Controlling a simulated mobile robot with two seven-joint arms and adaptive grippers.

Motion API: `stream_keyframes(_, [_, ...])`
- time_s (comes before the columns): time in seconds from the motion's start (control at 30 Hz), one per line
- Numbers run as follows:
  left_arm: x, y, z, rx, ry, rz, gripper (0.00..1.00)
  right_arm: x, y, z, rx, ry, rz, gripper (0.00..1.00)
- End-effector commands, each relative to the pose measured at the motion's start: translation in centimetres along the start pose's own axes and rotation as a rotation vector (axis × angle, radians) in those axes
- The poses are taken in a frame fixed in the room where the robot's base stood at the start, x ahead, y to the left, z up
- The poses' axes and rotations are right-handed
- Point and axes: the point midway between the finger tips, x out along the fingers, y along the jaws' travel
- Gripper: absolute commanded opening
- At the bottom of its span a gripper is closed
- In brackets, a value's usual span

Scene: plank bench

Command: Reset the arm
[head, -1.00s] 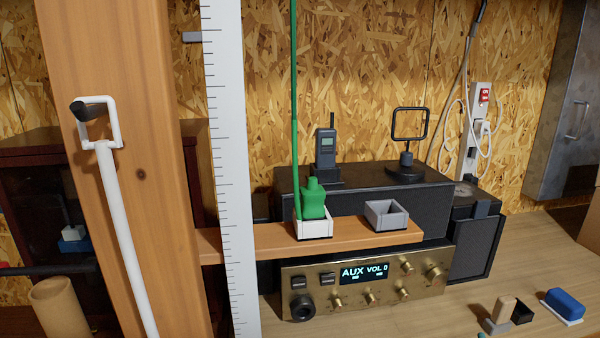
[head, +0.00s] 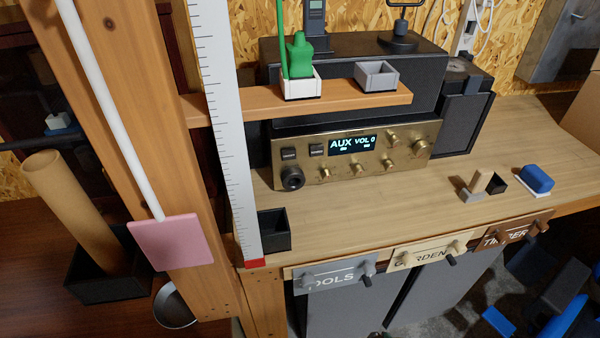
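Neither of my grippers can be made out in the head view. No arm of mine reaches over the plank bench (head: 390,215). On the small wooden shelf (head: 330,103), a green bottle-like thing (head: 299,58) with a tall green rod stands in a white square holder (head: 301,87). A grey square holder (head: 376,76) beside it looks empty. A brass-fronted radio (head: 355,157) reading "AUX VOL 0" stands below the shelf.
A wooden post (head: 150,130) with a white ruler (head: 222,130) and pink plate (head: 170,241) stands left. Labelled bins hang under the front edge, including TOOLS (head: 335,278). A blue block (head: 537,178) lies right. The bench's front middle is clear. Dark and blue shapes at lower right are unclear.

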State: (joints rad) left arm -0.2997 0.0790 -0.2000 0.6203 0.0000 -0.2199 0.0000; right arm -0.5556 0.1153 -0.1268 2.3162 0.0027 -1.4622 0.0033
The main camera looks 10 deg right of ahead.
Motion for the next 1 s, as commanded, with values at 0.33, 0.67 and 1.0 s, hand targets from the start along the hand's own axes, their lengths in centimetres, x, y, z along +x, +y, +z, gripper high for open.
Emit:
stream_keyframes(0.33, [0.0, 0.0, 0.0, 0.0, -0.001, 0.0, 0.4, 10.3, -0.4, 3.4, -0.011, -0.054, -0.006, 0.69])
stream_keyframes(0.67, [0.0, 0.0, 0.1, 0.0, -0.001, 0.0, 0.4, 21.5, -1.0, 12.9, -0.026, -0.124, -0.014, 0.69])
stream_keyframes(1.0, [0.0, 0.0, 0.1, 0.0, -0.001, 0.0, 0.4, 26.0, -1.1, 24.5, -0.041, -0.184, -0.019, 0.69])
